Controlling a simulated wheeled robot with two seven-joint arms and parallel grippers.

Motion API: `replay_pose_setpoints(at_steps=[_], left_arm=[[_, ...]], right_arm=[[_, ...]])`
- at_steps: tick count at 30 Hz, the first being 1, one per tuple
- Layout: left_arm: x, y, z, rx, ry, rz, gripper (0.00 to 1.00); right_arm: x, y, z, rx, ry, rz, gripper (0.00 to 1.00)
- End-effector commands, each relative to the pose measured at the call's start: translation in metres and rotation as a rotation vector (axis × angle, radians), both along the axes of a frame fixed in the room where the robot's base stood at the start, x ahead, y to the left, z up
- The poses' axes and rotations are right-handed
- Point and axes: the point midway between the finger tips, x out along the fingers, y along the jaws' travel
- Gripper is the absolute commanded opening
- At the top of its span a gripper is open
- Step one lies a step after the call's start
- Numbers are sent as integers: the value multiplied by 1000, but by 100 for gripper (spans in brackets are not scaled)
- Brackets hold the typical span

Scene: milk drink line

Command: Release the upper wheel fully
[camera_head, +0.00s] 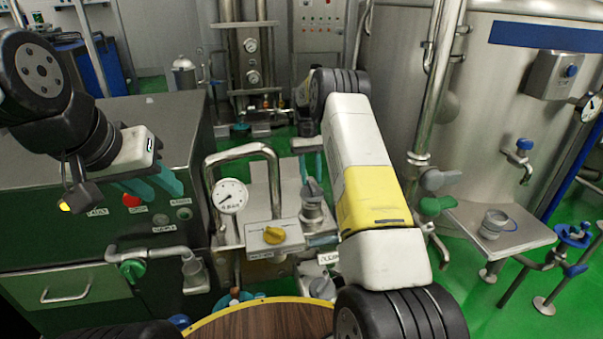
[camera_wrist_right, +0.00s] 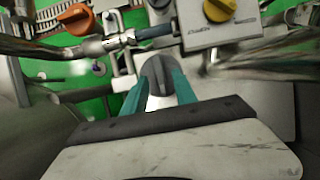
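My right gripper (camera_head: 310,172) points down at a grey knob (camera_head: 312,192) on top of a metal valve fitting. In the right wrist view its teal fingers (camera_wrist_right: 158,88) lie on both sides of the knob (camera_wrist_right: 155,68), which fills the gap between them. I take this knob for the upper wheel, though no label confirms it. The lower part of the knob and the exact finger contact are partly hidden. My left gripper (camera_head: 152,188) hangs at the left over the green control cabinet, with its teal fingers apart and nothing between them.
A yellow knob (camera_head: 274,235) on a grey box and a pressure gauge (camera_head: 230,196) stand left of the grey knob. The large steel tank (camera_head: 480,100) is at the right. A round wooden top (camera_head: 262,322) is in front.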

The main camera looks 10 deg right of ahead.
Motion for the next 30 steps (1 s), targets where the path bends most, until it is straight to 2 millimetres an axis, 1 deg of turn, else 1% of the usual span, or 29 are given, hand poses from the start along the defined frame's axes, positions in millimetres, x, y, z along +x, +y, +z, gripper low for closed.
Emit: replay_pose_setpoints(at_steps=[1, 4, 9, 14, 23, 25, 26, 28, 29, 30], left_arm=[[0, 0, 0, 0, 0, 0, 36], [0, 0, 0, 0, 0, 0, 36], [0, 0, 0, 0, 0, 0, 36], [0, 0, 0, 0, 0, 0, 36], [0, 0, 0, 0, 0, 0, 36], [0, 0, 0, 0, 0, 0, 36], [0, 0, 0, 0, 0, 0, 36], [0, 0, 0, 0, 0, 0, 36], [0, 0, 0, 0, 0, 0, 36], [0, 0, 0, 0, 0, 0, 36]], right_arm=[[5, 1, 9, 0, -4, 0, 34], [12, 1, 26, 0, -4, 0, 34], [20, 1, 45, 0, -3, 0, 34], [22, 1, 53, 0, -2, 0, 34], [22, 1, 54, 0, -2, 0, 34], [22, 1, 59, 1, -10, 0, 34], [21, 1, 64, 4, -17, 0, 34], [18, 1, 80, 10, -43, -2, 34], [17, 1, 89, 14, -58, -2, 34], [13, 1, 103, 20, -82, -4, 34]])
